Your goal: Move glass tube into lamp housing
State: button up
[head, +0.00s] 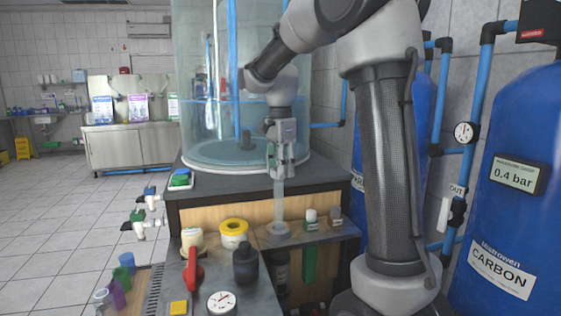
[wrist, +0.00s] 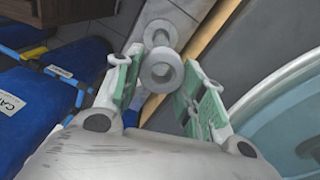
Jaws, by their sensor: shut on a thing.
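My gripper (head: 280,163) points down in front of the big clear tank and is shut on the upper part of the glass tube (head: 279,205). The tube is pale, see-through and about upright. Its lower end is over or at a round grey collar (head: 278,231) on the shelf, which looks like the mouth of the lamp housing. I cannot tell whether the tube end is inside it. In the wrist view the tube's near ring (wrist: 161,73) lies between the green-padded fingers of my gripper (wrist: 158,88), with the pale collar (wrist: 160,33) beyond.
A yellow-topped container (head: 234,232) and a dark bottle (head: 246,265) stand left of the collar. White-capped fittings (head: 311,216) stand right of it. The clear tank (head: 205,130) is close behind my gripper. A blue carbon tank (head: 515,190) is at right.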

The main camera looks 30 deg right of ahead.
aim_at(280, 192)
jog(key=shift+f, duration=2.85)
jog(key=shift+f, duration=3.85)
jog(key=shift+f, duration=0.4)
jog(key=shift+f, duration=0.85)
jog(key=o, duration=1.3)
jog(key=shift+f, duration=0.1)
jog(key=shift+c, duration=0.2)
jog(key=shift+r, duration=4.05)
